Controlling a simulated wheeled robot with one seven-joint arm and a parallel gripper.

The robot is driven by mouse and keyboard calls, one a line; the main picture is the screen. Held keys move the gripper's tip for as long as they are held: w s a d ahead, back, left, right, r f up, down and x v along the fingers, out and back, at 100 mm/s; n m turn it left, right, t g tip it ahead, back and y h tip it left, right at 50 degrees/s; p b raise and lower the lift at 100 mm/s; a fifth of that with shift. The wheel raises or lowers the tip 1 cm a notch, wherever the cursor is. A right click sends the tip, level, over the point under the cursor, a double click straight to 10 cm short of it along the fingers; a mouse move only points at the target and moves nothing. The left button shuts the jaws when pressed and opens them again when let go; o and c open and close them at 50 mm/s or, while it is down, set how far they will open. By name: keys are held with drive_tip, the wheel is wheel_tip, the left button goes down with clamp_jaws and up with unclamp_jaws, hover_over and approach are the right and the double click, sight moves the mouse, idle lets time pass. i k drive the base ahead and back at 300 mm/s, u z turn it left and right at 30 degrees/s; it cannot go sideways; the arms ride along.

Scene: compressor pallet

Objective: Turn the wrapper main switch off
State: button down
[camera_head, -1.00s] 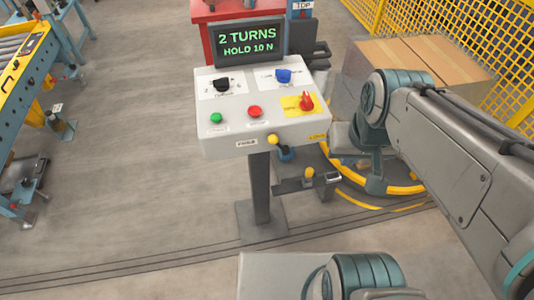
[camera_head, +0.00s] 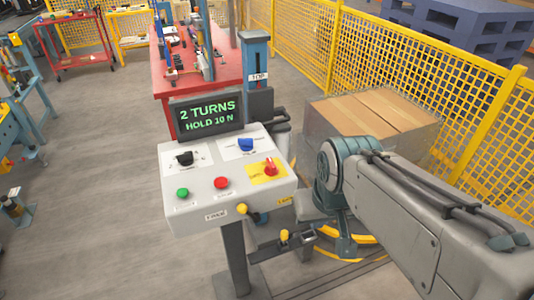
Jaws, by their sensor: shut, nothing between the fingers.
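The wrapper's main switch (camera_head: 270,167) is a red rotary knob on a yellow plate at the right of the light grey control panel (camera_head: 205,191). Its handle stands roughly upright in the picture; the plate's lettering is too small to read. My arm comes in from the right and bends down beside the panel. My gripper (camera_head: 256,251) seems to be the dark end below the panel's front edge, shut and empty, apart from the switch. Its fingertips are small and hard to make out.
The panel also has a black knob (camera_head: 184,158), a blue knob (camera_head: 246,145), a green button (camera_head: 182,194) and a red button (camera_head: 222,183). A display (camera_head: 208,115) reads "2 TURNS HOLD 10 N". A wrapped carton load (camera_head: 375,118), yellow fence (camera_head: 400,85) and red bench (camera_head: 170,85) stand behind.

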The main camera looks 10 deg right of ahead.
sight(271, 169)
drive_tip(key=k, duration=0.45)
drive_tip(key=u, duration=0.5)
drive_tip(key=i, duration=1.1)
drive_tip(key=z, duration=0.1)
